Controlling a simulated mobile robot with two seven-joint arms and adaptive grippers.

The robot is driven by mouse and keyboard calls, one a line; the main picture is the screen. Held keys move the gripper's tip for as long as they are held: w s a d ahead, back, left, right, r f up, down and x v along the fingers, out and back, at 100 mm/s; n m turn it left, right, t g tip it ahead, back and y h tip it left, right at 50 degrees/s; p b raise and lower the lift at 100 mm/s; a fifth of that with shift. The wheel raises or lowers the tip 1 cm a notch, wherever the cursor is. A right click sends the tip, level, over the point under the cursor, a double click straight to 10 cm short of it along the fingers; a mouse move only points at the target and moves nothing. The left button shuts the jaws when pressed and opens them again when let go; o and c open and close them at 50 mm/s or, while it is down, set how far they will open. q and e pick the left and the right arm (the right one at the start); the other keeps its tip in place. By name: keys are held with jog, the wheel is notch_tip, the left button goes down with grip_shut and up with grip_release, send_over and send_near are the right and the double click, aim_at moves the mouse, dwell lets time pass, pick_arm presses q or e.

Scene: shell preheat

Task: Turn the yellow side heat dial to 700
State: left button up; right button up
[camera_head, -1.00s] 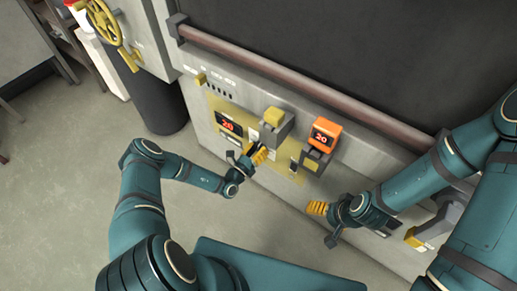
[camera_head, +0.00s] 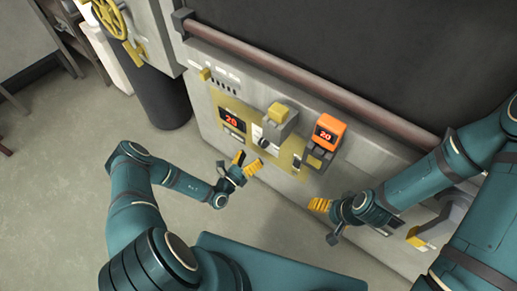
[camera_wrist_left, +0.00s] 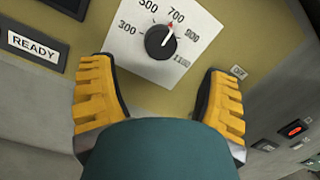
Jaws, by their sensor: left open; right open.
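The heat dial (camera_wrist_left: 160,42) is a black knob on a white scale plate on the yellow panel. In the left wrist view its red mark points up and slightly right, at about the 700 label. In the head view the dial (camera_head: 264,143) shows small below a yellow-topped block. My left gripper (camera_head: 246,164) is open and empty, its yellow fingers (camera_wrist_left: 162,100) apart, below the dial and not touching it. My right gripper (camera_head: 318,205) is open to the lower right, away from the dial; its fingers look close together from here.
The yellow panel also has a red "20" display (camera_head: 231,120) and a READY label (camera_wrist_left: 34,46). An orange box (camera_head: 325,135) reading 20 sits right of the dial. A long rail (camera_head: 290,78) runs above. A yellow handwheel (camera_head: 108,18) is at upper left. Open floor lies left.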

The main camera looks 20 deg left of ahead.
pick_arm(q)
jog(key=v, duration=0.5)
jog(key=shift+s, duration=0.1)
dwell(0.3)
jog(key=s+d+r+m+g+h, duration=0.2)
jog(key=s+d+m+g+h, duration=0.15)
jog(key=d+m+g, duration=0.25)
jog(key=s+d+r+m+g+h, duration=0.2)
jog(key=s+d+m+g+h, duration=0.1)
jog(key=d+m+g+h, duration=0.3)
jog(key=s+m+g+y, duration=0.8)
jog(key=s+m+g, duration=0.25)
jog(key=m, duration=0.35)
jog(key=w+r+m+t+y, duration=0.4)
jog(key=r+m+t, duration=0.2)
jog(key=r+m, duration=0.1)
jog(key=shift+w+a+m+y, duration=0.35)
jog(key=shift+a+m, duration=0.05)
jog(key=shift+m, duration=0.5)
